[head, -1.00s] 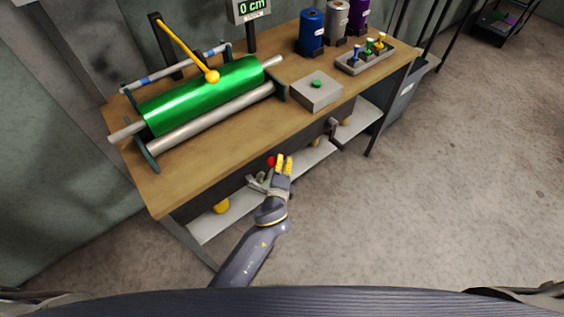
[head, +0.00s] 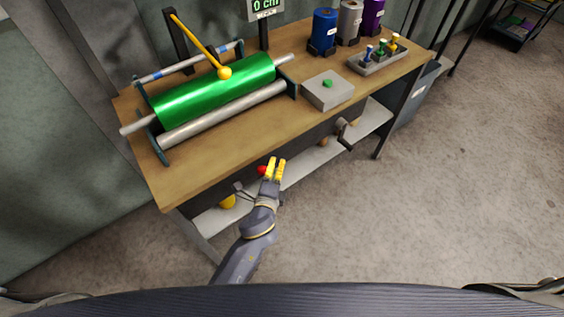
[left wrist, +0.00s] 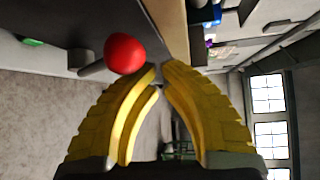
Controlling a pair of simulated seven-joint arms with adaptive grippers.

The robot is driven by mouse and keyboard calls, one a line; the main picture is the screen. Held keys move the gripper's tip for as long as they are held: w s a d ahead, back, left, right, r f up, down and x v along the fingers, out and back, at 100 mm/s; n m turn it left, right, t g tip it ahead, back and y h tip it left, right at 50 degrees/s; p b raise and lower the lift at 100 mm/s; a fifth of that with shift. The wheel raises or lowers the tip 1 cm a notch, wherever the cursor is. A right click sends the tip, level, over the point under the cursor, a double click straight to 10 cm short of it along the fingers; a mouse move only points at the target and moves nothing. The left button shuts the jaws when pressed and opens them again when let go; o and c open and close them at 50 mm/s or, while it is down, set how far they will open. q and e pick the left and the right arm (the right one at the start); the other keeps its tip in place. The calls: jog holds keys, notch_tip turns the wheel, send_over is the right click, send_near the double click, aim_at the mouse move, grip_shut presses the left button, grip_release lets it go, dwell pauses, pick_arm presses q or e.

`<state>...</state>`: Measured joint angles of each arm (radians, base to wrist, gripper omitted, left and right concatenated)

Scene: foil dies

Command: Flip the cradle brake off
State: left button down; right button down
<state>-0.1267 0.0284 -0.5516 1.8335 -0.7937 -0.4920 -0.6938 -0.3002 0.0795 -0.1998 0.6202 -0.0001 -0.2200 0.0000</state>
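A red ball knob (head: 262,170) shows at the front edge of the workbench; I take it to be the brake's handle. In the left wrist view the red knob (left wrist: 125,53) sits on a short grey rod, just left of my fingertips. My left gripper (head: 275,165) is right beside the knob. Its yellow fingers (left wrist: 160,70) nearly meet at the tips, with nothing between them. Whether a finger touches the knob I cannot tell. The green foil roll (head: 215,93) lies in its cradle on the bench, a yellow ball-ended arm (head: 200,45) resting over it. My right gripper is out of view.
The wooden bench (head: 190,185) carries a grey box with a green button (head: 328,92), a tray of small coloured pieces (head: 378,62) and coloured cylinders (head: 324,30). A crank (head: 345,134) juts from the bench front.

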pick_arm(q)
jog(key=a, duration=0.1)
jog(key=s+a, duration=0.1)
jog(key=a, duration=0.1)
jog(key=shift+s+f, duration=0.25)
jog(key=shift+s, duration=0.05)
jog(key=shift+s+a+f, duration=0.1)
dwell(0.5)
jog(key=w+d+r, duration=0.1)
jog(key=d+r, duration=0.2)
jog(key=d, duration=0.1)
jog(key=s+f, duration=0.4)
jog(key=s, duration=0.5)
jog(key=shift+a+f, duration=0.25)
jog(key=shift+a, duration=0.15)
